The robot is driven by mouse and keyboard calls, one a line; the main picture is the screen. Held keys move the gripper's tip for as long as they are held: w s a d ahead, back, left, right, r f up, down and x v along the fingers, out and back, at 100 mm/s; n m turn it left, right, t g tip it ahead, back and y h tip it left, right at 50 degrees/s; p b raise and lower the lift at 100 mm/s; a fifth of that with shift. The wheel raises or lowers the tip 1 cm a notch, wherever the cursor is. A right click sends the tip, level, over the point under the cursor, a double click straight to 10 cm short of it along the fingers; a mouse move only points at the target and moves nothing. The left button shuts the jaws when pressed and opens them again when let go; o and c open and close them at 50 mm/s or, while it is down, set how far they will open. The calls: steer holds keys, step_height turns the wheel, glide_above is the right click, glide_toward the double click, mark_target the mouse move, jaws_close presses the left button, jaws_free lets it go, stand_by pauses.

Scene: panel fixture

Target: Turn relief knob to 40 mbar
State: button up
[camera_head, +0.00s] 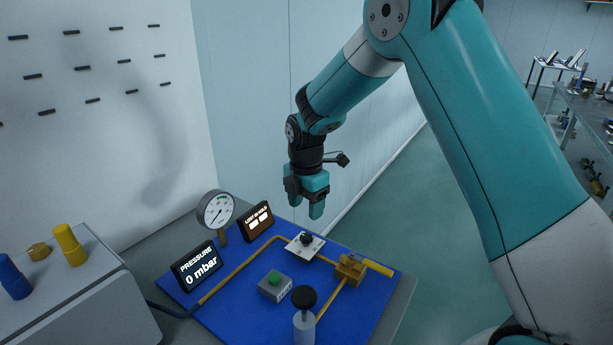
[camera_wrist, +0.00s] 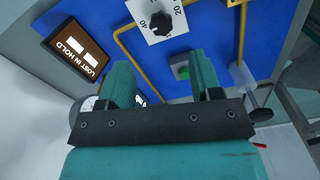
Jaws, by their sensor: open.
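The relief knob (camera_head: 306,239) is a small black dial on a white plate on the blue panel (camera_head: 240,312). In the wrist view the knob (camera_wrist: 161,22) sits near the top edge, with printed numbers around it; I cannot tell clearly which mark it points to. My gripper (camera_head: 307,204) is open and empty, above the panel and apart from the knob. Its two teal fingers also show in the wrist view (camera_wrist: 163,82), with the knob beyond their tips. The pressure display (camera_head: 197,267) reads 0 mbar. A round dial gauge (camera_head: 217,209) stands behind it.
A "LOST IN HOLD" display (camera_head: 256,220) stands left of the knob. A grey box with a green button (camera_head: 274,279), a black-topped post (camera_head: 304,299) and a yellow-handled brass valve (camera_head: 365,264) are also on the panel. Brass pipes run between them. A grey cabinet (camera_head: 95,300) is at left.

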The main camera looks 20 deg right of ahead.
step_height(320, 180, up, 9)
steer(key=shift+f, duration=0.1)
stand_by(0.5)
steer(key=s+a+r+m+y, duration=0.1)
steer(key=s+a+m, duration=0.2)
steer(key=s, duration=0.7)
steer(key=s+a+r+m+y, duration=0.1)
steer(key=s+a+m, duration=0.3)
steer(key=s, duration=0.6)
steer(key=s+a+r+m+y, duration=0.2)
steer(key=s+a+r+m, duration=0.1)
steer(key=s+m, duration=0.4)
steer(key=s+a, duration=0.1)
steer(key=s, duration=0.2)
steer(key=shift+s+m, duration=0.2)
steer(key=shift+m, duration=0.1)
